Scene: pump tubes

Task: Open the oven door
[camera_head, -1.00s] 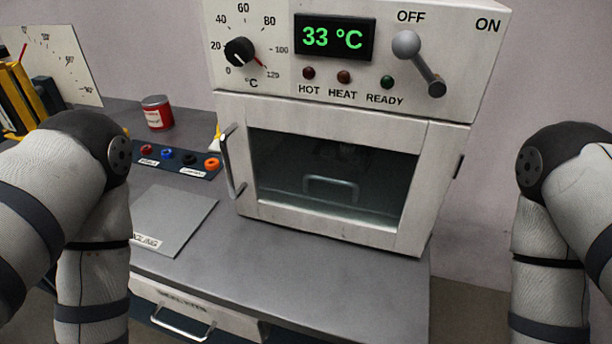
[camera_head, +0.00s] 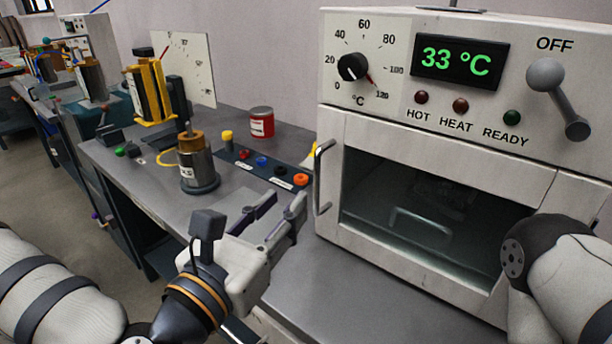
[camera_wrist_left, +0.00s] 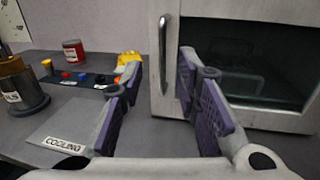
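The white oven (camera_head: 420,130) stands on the grey bench with its door (camera_head: 430,215) shut. A vertical metal door handle (camera_head: 322,178) is on the left edge of the door; it also shows in the left wrist view (camera_wrist_left: 163,58). My left gripper (camera_head: 284,212) is open and empty, in front of and a little below the handle. In the left wrist view its two purple-padded fingers (camera_wrist_left: 164,105) are spread, with the handle beyond and between them. Only a link of my right arm shows at the lower right; the right gripper is out of view.
A metal cylinder with a brass top (camera_head: 197,165) stands farther left. A grey plate labelled COOLING (camera_wrist_left: 75,135) lies on the bench. Bench in front of the oven is clear.

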